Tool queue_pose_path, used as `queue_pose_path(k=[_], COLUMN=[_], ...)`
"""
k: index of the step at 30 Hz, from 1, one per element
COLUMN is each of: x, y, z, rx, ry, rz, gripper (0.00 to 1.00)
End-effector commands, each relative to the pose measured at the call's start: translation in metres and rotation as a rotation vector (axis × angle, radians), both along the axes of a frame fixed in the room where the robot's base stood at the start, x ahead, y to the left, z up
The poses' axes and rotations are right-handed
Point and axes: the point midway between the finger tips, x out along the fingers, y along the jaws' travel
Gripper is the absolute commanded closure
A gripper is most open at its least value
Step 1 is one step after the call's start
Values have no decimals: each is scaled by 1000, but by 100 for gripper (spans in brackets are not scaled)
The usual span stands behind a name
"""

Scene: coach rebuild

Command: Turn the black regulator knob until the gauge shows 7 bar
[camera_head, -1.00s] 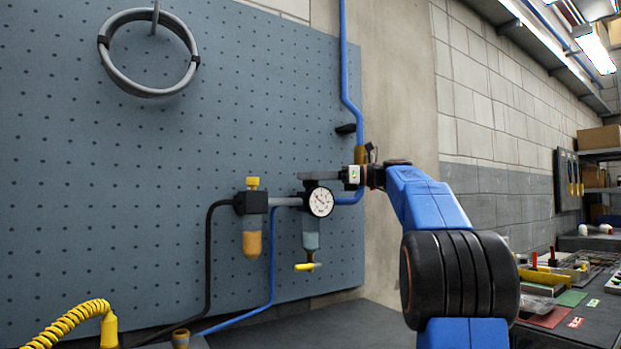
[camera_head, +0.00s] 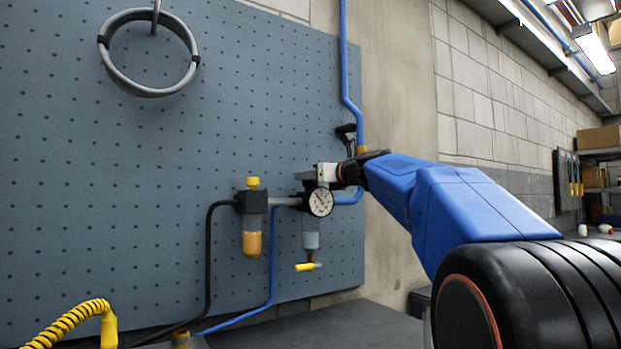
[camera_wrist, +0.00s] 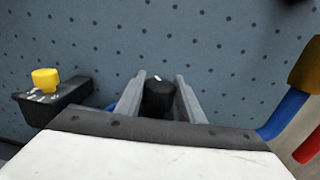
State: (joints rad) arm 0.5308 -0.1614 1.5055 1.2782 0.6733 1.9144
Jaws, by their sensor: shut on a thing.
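The black regulator knob (camera_wrist: 159,98) stands between the two grey fingers of my gripper (camera_wrist: 158,95) in the wrist view, which are shut on it. A small pale mark shows at the knob's top edge. In the head view my gripper (camera_head: 309,178) is at the top of the regulator, just above the round white gauge (camera_head: 320,202), and mostly hides the knob. The gauge's dark needle is too small to read with certainty. Below the gauge hangs the regulator's clear bowl (camera_head: 311,236) with a yellow drain tap (camera_head: 305,267).
A yellow-capped lubricator (camera_head: 252,230) stands left of the regulator, its cap also close in the wrist view (camera_wrist: 45,79). A blue pipe (camera_head: 344,70) runs down the wall just right of the gauge. A grey ring (camera_head: 147,92) hangs at upper left on the pegboard (camera_head: 80,200).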

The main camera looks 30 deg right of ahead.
Motion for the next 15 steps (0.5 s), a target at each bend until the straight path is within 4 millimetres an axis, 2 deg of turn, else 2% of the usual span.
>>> queue_pose_path(k=[15], x=[0], y=[1], z=[1], rx=[-1], ry=[-2], rz=[-186], gripper=[88])
